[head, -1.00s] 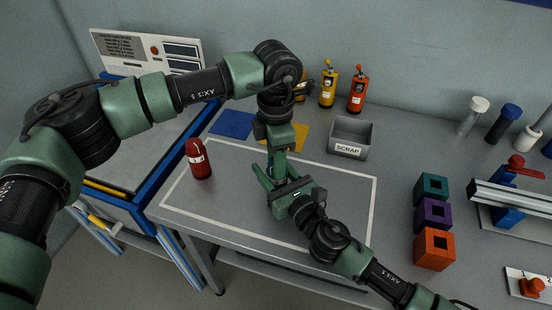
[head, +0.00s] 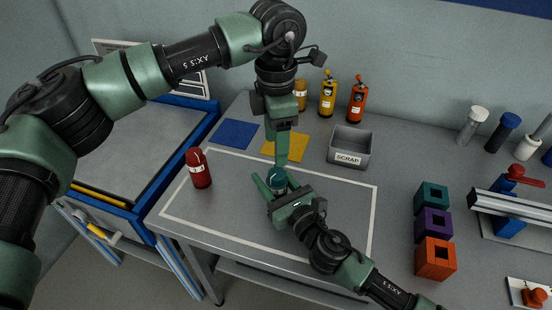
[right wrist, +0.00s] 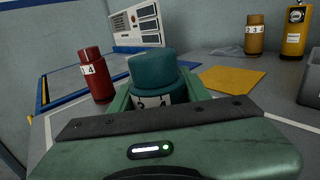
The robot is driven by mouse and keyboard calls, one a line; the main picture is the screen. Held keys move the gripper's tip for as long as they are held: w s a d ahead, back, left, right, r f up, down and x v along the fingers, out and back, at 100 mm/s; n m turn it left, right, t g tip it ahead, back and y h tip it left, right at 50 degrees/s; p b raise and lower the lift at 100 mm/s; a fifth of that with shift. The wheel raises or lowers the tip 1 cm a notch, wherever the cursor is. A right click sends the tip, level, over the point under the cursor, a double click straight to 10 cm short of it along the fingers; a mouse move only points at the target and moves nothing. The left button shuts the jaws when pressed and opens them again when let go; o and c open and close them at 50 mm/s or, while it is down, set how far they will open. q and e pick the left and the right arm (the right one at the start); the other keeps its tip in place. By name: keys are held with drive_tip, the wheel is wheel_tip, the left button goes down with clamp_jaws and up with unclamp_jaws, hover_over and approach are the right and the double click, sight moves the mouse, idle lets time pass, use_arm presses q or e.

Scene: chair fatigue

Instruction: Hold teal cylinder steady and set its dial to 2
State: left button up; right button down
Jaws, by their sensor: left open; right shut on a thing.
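The teal cylinder (head: 277,178) stands inside the white outline on the table. In the right wrist view the teal cylinder (right wrist: 153,70) shows a dark teal cap above a white band reading 3 and 4. My right gripper (head: 279,188) is shut on its body, with a finger on either side. My left gripper (head: 281,155) points down just above and behind the cap in the head view; its fingertips partly overlap, so the gap to the cap is hard to judge. It is not seen in the right wrist view.
A red cylinder (head: 199,168) stands to the left inside the outline. Blue (head: 234,134) and yellow (head: 283,145) mats lie behind, with orange and yellow cylinders at the wall. A grey SCRAP bin (head: 349,147) is back right. Coloured blocks (head: 434,222) stand right.

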use_arm(q)
wheel_tip(320, 180, up, 4)
drive_tip(key=shift+f, duration=0.2)
use_arm(e)
drive_tip(key=c, duration=0.6)
unclamp_jaws()
